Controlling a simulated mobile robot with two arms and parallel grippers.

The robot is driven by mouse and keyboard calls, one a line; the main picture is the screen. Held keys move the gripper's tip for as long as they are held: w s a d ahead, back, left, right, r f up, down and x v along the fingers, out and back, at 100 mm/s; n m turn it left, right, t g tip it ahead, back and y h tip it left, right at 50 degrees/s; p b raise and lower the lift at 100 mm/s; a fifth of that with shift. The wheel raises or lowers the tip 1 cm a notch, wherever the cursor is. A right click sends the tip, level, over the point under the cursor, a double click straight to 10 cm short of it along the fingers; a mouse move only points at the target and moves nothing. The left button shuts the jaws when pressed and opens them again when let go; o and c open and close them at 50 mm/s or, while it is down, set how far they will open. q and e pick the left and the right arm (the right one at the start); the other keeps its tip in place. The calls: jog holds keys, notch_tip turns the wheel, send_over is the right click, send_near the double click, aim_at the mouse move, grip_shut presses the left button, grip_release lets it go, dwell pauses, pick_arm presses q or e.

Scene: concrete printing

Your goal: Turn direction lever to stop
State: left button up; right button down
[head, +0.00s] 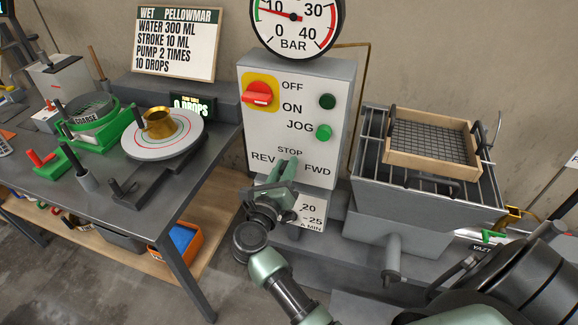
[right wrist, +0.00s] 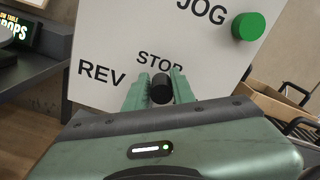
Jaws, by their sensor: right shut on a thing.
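The control panel (head: 300,110) is a pale box with OFF, ON, JOG, REV, STOP and FWD labels. The direction lever (right wrist: 161,88) shows as a dark round knob just below the STOP label in the right wrist view. My right gripper (right wrist: 160,90) is shut on it, one green finger on each side. In the head view my right gripper (head: 284,172) is at the panel's lower part, between REV and FWD, and its fingers mostly hide the lever. The lever's exact angle cannot be told. My left gripper is not in view.
A red rotary switch (head: 257,93) and green JOG button (head: 323,132) are higher on the panel, below a pressure gauge (head: 296,16). A hopper with a grate and wooden sieve (head: 432,142) stands right. A grey table (head: 150,215) with a flow-table disc (head: 185,145) stands left.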

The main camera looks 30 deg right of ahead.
jog(key=shift+a+f+n, duration=0.1)
jog(key=shift+f+n, duration=0.15)
jog(key=shift+n, duration=0.05)
jog(key=shift+w, duration=0.1)
jog(key=c, duration=1.3)
grip_release()
jog(key=shift+o, duration=0.2)
jog(key=shift+r, duration=0.15)
